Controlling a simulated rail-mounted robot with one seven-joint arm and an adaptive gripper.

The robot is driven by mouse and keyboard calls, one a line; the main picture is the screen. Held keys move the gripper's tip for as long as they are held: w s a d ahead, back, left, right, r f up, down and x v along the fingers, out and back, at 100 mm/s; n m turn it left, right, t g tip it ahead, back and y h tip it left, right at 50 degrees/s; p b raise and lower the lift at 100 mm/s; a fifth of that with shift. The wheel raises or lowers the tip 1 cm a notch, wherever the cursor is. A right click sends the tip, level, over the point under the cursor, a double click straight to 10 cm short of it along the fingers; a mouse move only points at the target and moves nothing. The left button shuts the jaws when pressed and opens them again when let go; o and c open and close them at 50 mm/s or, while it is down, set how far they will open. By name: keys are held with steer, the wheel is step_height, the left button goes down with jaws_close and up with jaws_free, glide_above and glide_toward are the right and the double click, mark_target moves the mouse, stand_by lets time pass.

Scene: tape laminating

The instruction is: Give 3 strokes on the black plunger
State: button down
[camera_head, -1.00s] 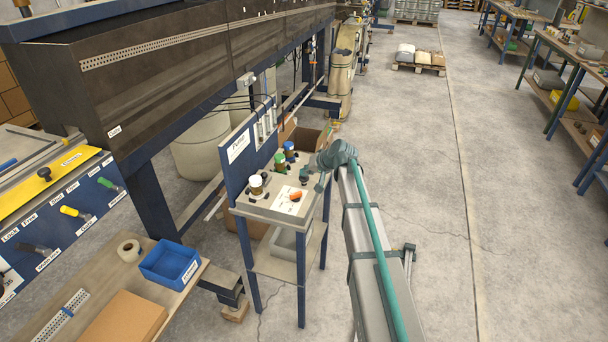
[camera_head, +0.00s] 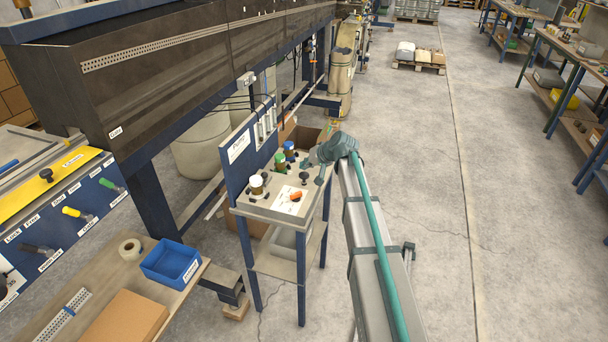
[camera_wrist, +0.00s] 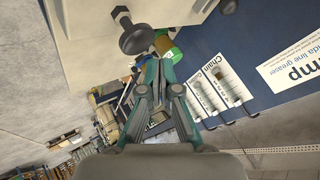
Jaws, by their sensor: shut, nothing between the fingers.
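The black plunger (camera_head: 303,177) has a round black knob and stands on the small pump stand in the head view. In the wrist view the plunger knob (camera_wrist: 135,39) is seen at the upper left, on a short stem from the pale stand top. My gripper (camera_wrist: 158,66) has its teal fingers together, with nothing between them. Its tips show just below and right of the knob in the wrist view, and I see no clear contact. In the head view my wrist is beside the stand's right rear edge, and the fingertips are hard to make out.
The stand (camera_head: 262,213) also carries white-, green- and blue-topped containers and an orange piece (camera_head: 296,197) on a white sheet. A blue labelled panel (camera_head: 238,150) rises along its left side. A blue bin (camera_head: 170,262) sits on the bench at lower left.

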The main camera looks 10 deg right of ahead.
mark_target(305, 175)
steer(key=shift+r+p, duration=0.8)
steer(key=shift+r, duration=1.4)
